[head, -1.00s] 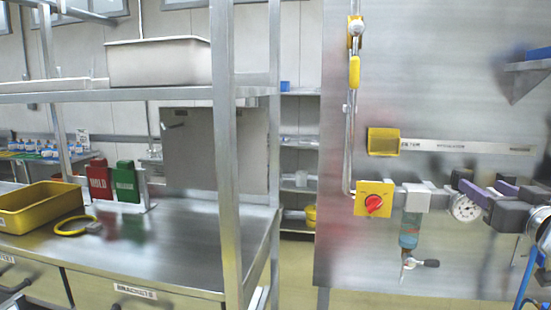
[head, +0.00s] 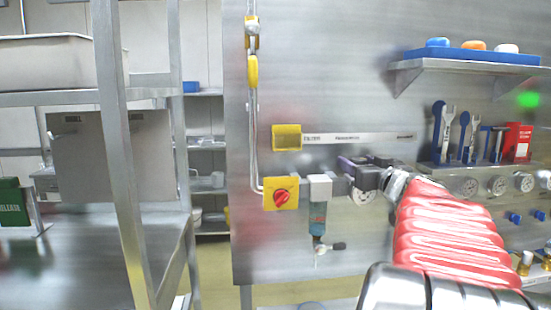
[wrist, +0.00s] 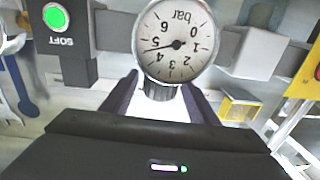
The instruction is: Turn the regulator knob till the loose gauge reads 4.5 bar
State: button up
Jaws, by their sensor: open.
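A round white gauge (wrist: 178,44) marked "bar" shows upside down in the wrist view; its needle lies near the 5, on the side toward the 4. It also shows partly in the head view (head: 362,197), behind my gripper. I cannot tell whether it is the loose gauge. A dark ribbed knob (wrist: 160,92) sits just below the gauge in the wrist view, between my fingers. My gripper (wrist: 161,88) is open, with one dark finger on each side of the knob. Gaps seem to show beside it; contact cannot be told. My gripper also shows at the panel (head: 366,172).
A yellow plate with a red rotary switch (head: 281,196) and a filter bowl (head: 318,215) are left of my gripper. A tool rack (head: 465,140), a shelf (head: 470,58) and several panel gauges (head: 497,185) are to the right. A block marked SOFT (wrist: 66,40) has a green light.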

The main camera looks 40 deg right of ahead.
aim_at(351, 159)
jog(key=shift+x, duration=1.85)
jog(key=c, duration=1)
jog(key=shift+c, duration=0.2)
jog(key=shift+w+a+n+t+y, duration=0.15)
jog(key=shift+n+t+y, duration=0.1)
jog(key=shift+n+y, duration=0.25)
jog(key=shift+a+n+t+y, duration=0.15)
jog(key=shift+n+t+y, duration=0.15)
jog(key=shift+y, duration=0.4)
jog(key=o, duration=1)
jog(key=shift+o, duration=0.2)
